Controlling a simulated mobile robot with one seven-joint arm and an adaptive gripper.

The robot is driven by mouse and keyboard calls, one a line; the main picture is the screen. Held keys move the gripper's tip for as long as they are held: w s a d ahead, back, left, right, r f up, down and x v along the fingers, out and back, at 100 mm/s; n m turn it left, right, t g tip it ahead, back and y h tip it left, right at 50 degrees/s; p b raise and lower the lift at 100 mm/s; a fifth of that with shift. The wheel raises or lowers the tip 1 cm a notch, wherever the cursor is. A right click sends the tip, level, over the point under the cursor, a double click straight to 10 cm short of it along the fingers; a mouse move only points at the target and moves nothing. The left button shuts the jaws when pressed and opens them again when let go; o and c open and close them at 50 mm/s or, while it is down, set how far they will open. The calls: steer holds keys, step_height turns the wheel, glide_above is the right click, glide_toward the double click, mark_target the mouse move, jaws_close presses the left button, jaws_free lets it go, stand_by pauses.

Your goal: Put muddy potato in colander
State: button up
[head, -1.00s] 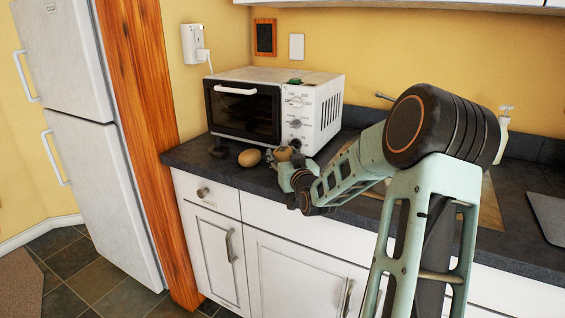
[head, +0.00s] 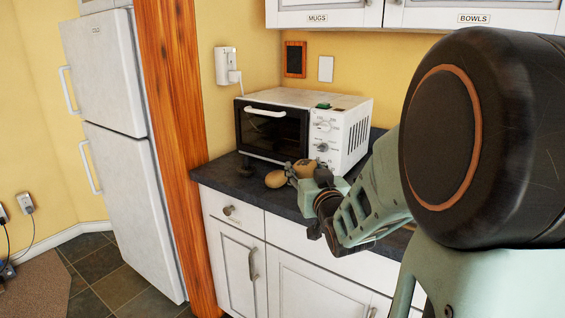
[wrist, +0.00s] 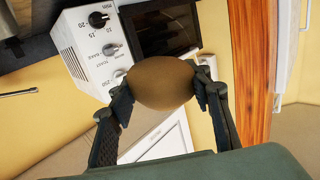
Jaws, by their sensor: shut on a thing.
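A brown potato (wrist: 162,82) is between the two fingers of my gripper (wrist: 163,88) in the wrist view, which is shut on it. In the head view this held potato (head: 304,168) is in front of the toaster oven, close to the counter. I cannot tell how far it is above the counter. A second, lighter brown potato (head: 275,179) lies on the dark counter to the left of my gripper. Which of the two is muddy is hard to tell. No colander shows in either view. My arm hides much of the counter on the right.
A white toaster oven (head: 347,137) stands at the back of the counter (head: 222,175). A fridge (head: 112,135) and a wooden post (head: 172,130) are on the left. Wall cabinets (head: 340,14) hang above.

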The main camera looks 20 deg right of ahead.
steer(key=w+a+f+n+y, duration=0.1)
steer(key=w+a+f+y, duration=0.1)
steer(key=a+f, duration=1.1)
step_height(320, 180, up, 23)
steer(key=p, duration=2.1)
steer(key=shift+w+a+f, duration=0.15)
steer(key=shift+a+f, duration=0.05)
steer(key=shift+a, duration=0.2)
